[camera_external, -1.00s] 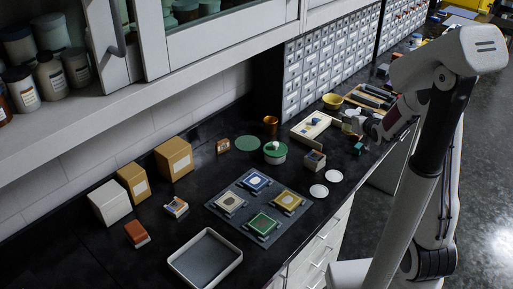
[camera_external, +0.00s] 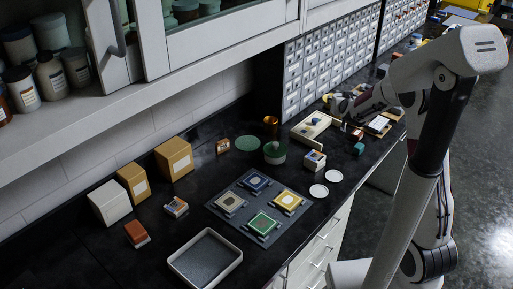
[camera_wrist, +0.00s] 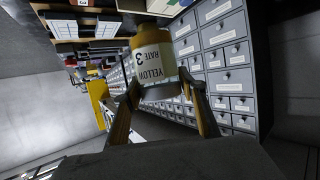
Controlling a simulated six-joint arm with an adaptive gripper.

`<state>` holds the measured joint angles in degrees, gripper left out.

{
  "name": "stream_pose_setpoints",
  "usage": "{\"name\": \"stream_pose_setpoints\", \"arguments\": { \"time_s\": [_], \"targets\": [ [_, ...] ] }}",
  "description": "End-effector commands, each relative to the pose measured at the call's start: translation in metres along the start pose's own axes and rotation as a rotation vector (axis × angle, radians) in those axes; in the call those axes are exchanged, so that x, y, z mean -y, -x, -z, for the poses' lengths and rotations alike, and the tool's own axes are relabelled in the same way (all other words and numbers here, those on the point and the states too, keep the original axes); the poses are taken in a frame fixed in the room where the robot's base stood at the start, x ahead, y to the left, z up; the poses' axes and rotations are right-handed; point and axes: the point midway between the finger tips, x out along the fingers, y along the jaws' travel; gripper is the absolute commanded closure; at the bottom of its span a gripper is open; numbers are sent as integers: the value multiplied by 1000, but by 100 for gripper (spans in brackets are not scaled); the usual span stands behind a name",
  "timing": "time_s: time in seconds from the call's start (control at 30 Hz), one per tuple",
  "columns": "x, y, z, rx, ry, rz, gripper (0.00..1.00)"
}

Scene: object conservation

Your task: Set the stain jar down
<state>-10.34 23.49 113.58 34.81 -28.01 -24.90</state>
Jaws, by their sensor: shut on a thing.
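The stain jar (camera_wrist: 152,52), yellowish with a white label reading "YELLOW" and "3", is between the two fingers of my gripper (camera_wrist: 160,88) in the wrist view. The fingers are shut on its sides. In the external view my gripper (camera_external: 340,104) is at the far part of the black bench, near the drawer cabinet. The jar is mostly hidden there, and I cannot tell whether its base touches a surface.
A pale tray (camera_external: 298,134) lies just nearer than my gripper. Small drawers (camera_external: 306,80) rise behind it. A teal block (camera_external: 358,149), a small box (camera_external: 314,160) and two white discs (camera_external: 333,176) are nearby. A dark mat (camera_external: 228,188) carries several coloured tiles.

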Motion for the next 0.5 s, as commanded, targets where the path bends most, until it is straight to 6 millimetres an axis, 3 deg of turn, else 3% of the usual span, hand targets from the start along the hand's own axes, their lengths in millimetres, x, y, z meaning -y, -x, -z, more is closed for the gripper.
{"name": "stream_pose_setpoints", "arguments": {
  "time_s": [0.5],
  "targets": [
    [59,-18,25,-3,-15,-30,87]
  ]
}}
